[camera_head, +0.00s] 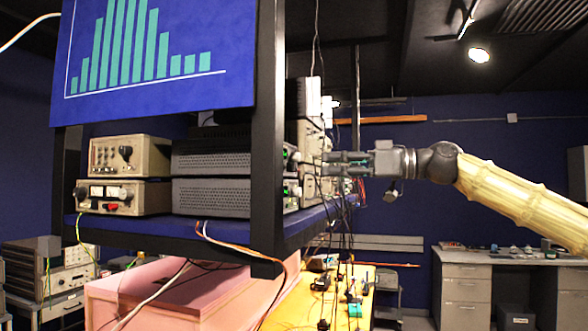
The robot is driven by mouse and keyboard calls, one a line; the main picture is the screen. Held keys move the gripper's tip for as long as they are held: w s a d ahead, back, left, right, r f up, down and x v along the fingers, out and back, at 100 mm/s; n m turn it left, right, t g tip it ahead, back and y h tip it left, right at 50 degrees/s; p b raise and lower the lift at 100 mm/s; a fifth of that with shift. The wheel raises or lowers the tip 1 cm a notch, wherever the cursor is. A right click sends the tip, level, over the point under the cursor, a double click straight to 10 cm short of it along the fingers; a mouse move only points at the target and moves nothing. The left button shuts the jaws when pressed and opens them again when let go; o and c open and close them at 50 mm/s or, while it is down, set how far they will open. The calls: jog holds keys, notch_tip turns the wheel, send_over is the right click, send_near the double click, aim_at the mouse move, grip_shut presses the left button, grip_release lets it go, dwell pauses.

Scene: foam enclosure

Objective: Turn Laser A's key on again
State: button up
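My gripper (327,158) reaches in from the right, level with the instruments on the rack shelf. Its fingertips are close to the edge-on front panels of the beige units (309,142); I cannot tell if they touch. The fingers are small and seen from the side, so their opening is unclear. Two dark vented boxes (212,197) are stacked on the shelf, with small green lights and knobs on their right-hand faces. No label for Laser A is readable, and I cannot make out its key from this angle.
A black rack post (267,120) stands in front of the shelf. A blue chart panel (155,48) hangs at upper left. Cables dangle below the shelf over a yellow table (297,305) and pink foam walls (130,285). A grey desk (466,287) stands at the right.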

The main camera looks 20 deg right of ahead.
aim_at(290, 167)
jog(key=p+x, duration=0.3)
jog(key=x, duration=0.4)
jog(key=shift+s+a+r, duration=0.3)
jog(key=shift+a, duration=0.15)
jog(key=shift+w+f, duration=0.4)
jog(key=shift+w, duration=0.45)
jog(key=shift+c, duration=1)
jog(key=c, duration=0.3)
jog(key=shift+s+a+r, duration=0.15)
jog(key=shift+s+r, duration=0.1)
jog(key=shift+s, duration=0.1)
grip_shut()
jog(key=shift+w, duration=0.1)
